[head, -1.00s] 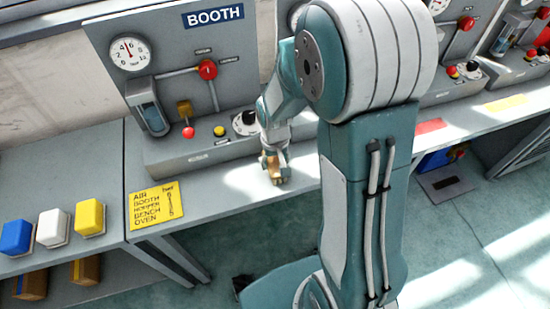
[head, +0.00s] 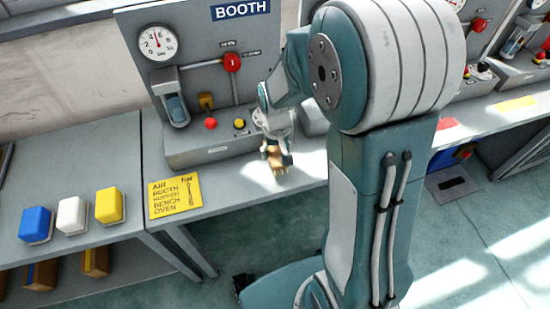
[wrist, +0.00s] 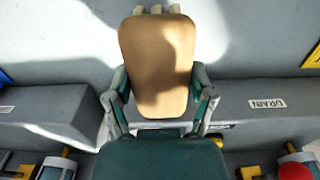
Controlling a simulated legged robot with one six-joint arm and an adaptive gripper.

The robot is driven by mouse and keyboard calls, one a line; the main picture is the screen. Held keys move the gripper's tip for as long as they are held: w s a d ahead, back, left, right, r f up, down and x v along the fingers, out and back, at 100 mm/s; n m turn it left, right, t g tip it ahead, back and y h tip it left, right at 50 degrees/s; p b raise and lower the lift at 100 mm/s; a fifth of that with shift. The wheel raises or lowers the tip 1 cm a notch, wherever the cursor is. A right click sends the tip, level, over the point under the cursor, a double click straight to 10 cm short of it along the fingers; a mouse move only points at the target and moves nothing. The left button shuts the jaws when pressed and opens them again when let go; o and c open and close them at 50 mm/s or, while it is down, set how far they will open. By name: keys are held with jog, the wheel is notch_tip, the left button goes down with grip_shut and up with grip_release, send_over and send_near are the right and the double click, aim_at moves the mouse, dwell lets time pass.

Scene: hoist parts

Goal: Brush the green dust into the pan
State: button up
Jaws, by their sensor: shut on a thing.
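My gripper (head: 275,148) is shut on a tan wooden brush (head: 277,160) above the front part of the bench, before the BOOTH panel. In the wrist view, my gripper (wrist: 160,98) has one finger on each side of the brush (wrist: 157,60). Pale tufts show at the brush's far end. I cannot tell whether the brush touches the bench top. I can make out no green dust and no pan in either view; my arm hides part of the bench to the right.
The BOOTH panel (head: 200,60), with gauge, red knobs and base box, stands behind my gripper. A yellow card (head: 174,195) lies left on the bench (head: 95,160). Blue (head: 36,224), white (head: 71,214) and yellow (head: 109,205) blocks stand further left. Bench space around the brush looks clear.

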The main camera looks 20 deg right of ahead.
jog(key=shift+d+r, duration=0.2)
jog(key=shift+r, duration=0.25)
jog(key=shift+d+r, duration=0.2)
jog(key=shift+r, duration=0.65)
jog(key=shift+a+r, duration=0.25)
jog(key=shift+r, duration=0.3)
jog(key=shift+a+r, duration=0.2)
jog(key=shift+r, duration=0.35)
jog(key=shift+d, duration=0.1)
jog(key=shift+d, duration=0.2)
